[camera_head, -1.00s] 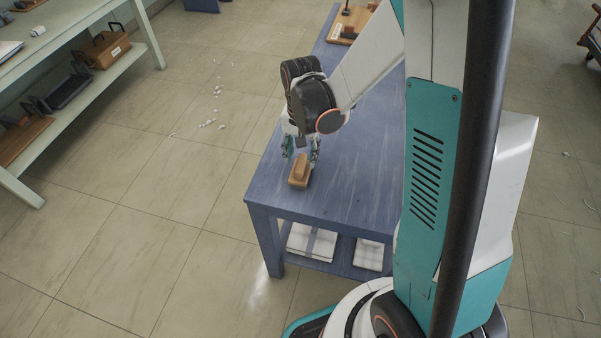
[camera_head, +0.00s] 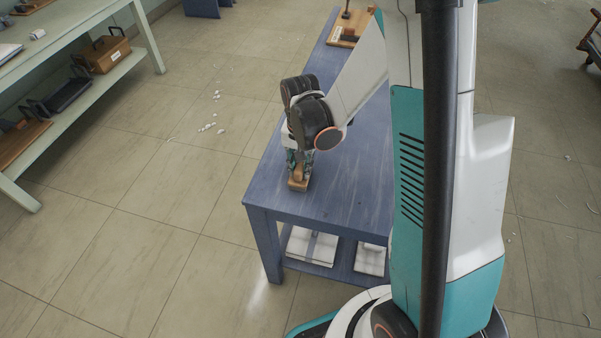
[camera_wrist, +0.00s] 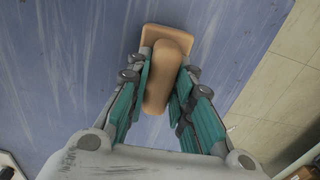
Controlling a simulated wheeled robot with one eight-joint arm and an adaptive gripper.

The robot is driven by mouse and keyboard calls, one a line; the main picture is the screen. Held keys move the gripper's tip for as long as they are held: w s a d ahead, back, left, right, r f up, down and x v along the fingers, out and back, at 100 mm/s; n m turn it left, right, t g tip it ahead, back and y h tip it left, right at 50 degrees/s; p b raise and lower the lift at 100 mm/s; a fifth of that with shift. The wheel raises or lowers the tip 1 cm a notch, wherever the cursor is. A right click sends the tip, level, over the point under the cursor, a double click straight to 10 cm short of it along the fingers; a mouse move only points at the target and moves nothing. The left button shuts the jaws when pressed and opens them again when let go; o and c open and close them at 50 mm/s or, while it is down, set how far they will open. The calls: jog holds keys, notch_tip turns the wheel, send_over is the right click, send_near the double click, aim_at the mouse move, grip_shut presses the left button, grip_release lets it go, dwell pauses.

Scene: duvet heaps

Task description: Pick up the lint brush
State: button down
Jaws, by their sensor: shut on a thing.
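The lint brush is a wooden block with a raised rounded grip. In the head view the lint brush (camera_head: 298,184) is at the near left corner of the blue table (camera_head: 340,196). My gripper (camera_head: 299,168) is directly above it with its fingers down around the grip. In the wrist view the lint brush (camera_wrist: 163,75) lies between the two teal finger pads of my gripper (camera_wrist: 161,90), which are shut on the raised grip. The flat base sticks out beyond the fingertips. I cannot tell whether the base touches the tabletop.
A wooden board with a post (camera_head: 350,28) stands at the table's far end. White items (camera_head: 312,246) lie on its lower shelf. A pale green shelf unit (camera_head: 88,98) with wooden and dark trays stands at left. White scraps (camera_head: 208,127) litter the floor. The tabletop around the brush is clear.

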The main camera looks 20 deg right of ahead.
jog(key=shift+r, duration=0.1)
notch_tip(320, 180, up, 20)
jog(key=p, duration=0.7)
